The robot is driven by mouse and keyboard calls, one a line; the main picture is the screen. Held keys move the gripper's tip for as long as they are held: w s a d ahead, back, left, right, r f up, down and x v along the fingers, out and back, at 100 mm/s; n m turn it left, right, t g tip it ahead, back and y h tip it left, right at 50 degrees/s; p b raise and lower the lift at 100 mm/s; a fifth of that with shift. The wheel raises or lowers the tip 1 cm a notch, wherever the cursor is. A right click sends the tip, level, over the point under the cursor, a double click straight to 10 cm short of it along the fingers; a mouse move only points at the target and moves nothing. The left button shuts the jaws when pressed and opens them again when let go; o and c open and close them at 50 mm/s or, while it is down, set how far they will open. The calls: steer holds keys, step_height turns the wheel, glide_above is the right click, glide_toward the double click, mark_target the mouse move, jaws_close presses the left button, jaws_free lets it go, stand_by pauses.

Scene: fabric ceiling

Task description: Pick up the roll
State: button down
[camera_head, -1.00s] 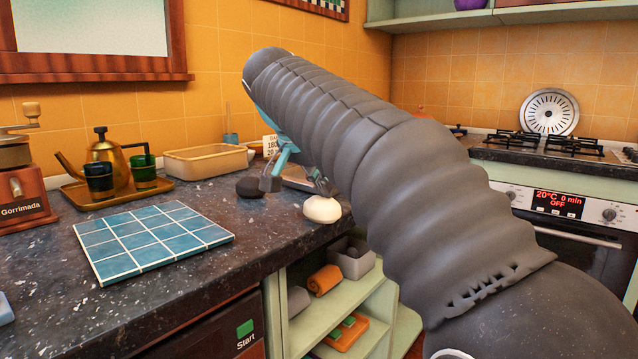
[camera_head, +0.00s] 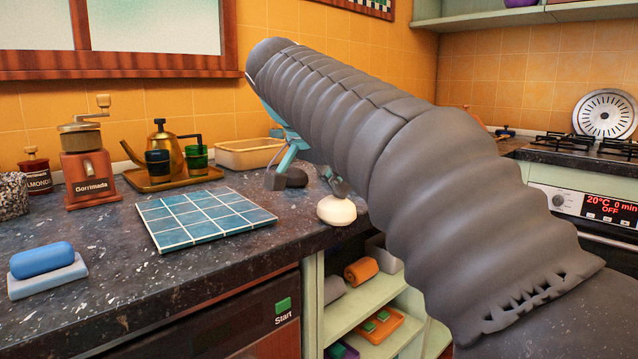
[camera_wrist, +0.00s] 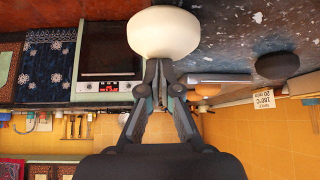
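The roll (camera_head: 336,210) is a pale, rounded lump on the dark speckled counter, near its front edge. It shows large at the top of the wrist view (camera_wrist: 163,32). My gripper (camera_wrist: 158,66) points at the roll, with its fingertips right by the roll's edge in that picture; whether they touch it I cannot tell. The fingers converge and their tips appear together with nothing between them. In the head view my arm hides most of the gripper, and a grey fingertip shows just above the roll.
A dark round object (camera_head: 293,178) lies left of the roll. A blue tiled board (camera_head: 205,216), a tray with a teapot (camera_head: 166,150) and a beige bin (camera_head: 248,153) stand further left. Open shelves (camera_head: 352,308) sit below the counter edge. The stove is at right.

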steer(key=shift+s+a+f, duration=0.2)
steer(key=shift+a+f, duration=0.1)
steer(key=shift+f, duration=0.35)
steer(key=shift+a+r+p, duration=0.1)
steer(key=shift+r+p, duration=0.7)
steer(key=shift+r, duration=0.05)
steer(key=shift+r, duration=0.1)
